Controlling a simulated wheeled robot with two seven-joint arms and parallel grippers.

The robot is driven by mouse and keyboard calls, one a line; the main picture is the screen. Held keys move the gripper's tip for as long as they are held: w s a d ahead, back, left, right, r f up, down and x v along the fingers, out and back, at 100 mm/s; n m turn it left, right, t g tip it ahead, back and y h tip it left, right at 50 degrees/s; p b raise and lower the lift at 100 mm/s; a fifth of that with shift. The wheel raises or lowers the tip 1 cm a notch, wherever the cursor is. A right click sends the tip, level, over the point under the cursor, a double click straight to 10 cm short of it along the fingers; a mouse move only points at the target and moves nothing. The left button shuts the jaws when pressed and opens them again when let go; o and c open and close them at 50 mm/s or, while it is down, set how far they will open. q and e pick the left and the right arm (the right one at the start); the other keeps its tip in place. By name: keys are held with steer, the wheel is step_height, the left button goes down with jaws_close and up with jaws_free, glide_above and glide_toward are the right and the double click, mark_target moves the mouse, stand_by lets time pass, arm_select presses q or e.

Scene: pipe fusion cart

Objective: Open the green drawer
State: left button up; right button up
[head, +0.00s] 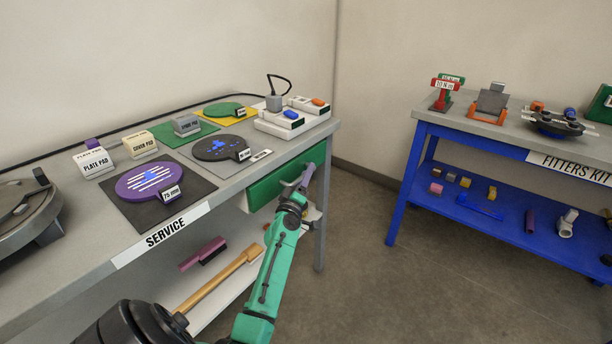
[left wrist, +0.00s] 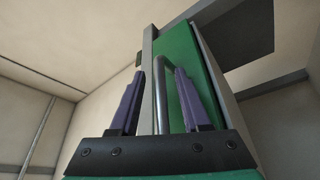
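The green drawer (head: 276,186) is set under the right end of the service bench top, its front looking roughly flush with the bench. Its green front (left wrist: 184,62) also shows in the left wrist view, with an upright-looking metal bar handle (left wrist: 161,92) in front of it. My left gripper (head: 303,177) is at the drawer front near its right end. In the left wrist view its two purple fingers (left wrist: 160,88) stand apart, one on each side of the handle, with visible gaps. The handle is mostly hidden by the gripper in the head view. My right gripper is not in view.
The service bench (head: 90,262) carries pads, discs and white boxes on top. Its lower shelf (head: 212,302) holds a wooden-handled tool (head: 222,280) beside my arm. A blue bench (head: 408,182) stands to the right. The floor between the benches is clear.

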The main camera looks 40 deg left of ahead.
arm_select(q)
jaws_close()
stand_by(1.3)
